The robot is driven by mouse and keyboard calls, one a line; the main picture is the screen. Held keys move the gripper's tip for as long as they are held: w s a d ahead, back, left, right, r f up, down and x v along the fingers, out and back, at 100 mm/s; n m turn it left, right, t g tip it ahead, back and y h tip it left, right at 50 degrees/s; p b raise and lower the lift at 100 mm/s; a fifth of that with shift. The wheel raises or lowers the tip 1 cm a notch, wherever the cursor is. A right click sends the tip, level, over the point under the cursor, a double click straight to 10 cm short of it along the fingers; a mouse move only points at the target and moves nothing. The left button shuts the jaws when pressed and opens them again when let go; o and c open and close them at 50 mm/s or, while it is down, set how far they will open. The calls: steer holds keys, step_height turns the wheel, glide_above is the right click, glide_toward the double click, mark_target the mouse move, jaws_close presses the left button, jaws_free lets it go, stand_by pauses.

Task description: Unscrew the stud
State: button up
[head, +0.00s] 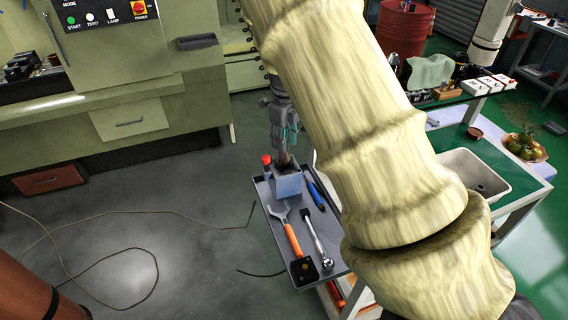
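My gripper (285,150) points down over the far end of the tooling cart's grey tray (268,205), at the end of my pale arm. Directly below it stands a small blue-grey block (287,186) with a dark brownish top. The fingertips are at or just above this top. The stud cannot be made out clearly; the fingers and the small scale hide the place where it would stand. Whether the fingers are apart or closed on something cannot be told from this view.
A red-topped item (266,160) stands beside the block. An orange-handled tool (293,240), a ratchet (318,238), a blue pen-like tool (316,195) and a black box (303,271) lie on the tray. A green machine (130,100) stands left; a green table with a sink (475,172) stands right.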

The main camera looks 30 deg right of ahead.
steer(key=shift+s+r, duration=0.15)
steer(key=shift+r, duration=0.05)
steer(key=shift+c, duration=0.4)
jaws_close()
steer(key=n+p, duration=0.1)
steer(key=n, duration=0.1)
steer(key=shift+n, duration=2.1)
steer(key=shift+p, duration=0.3)
steer(key=shift+n, duration=0.3)
steer(key=n+p, duration=0.1)
steer(key=n, duration=0.4)
steer(key=shift+n, duration=0.3)
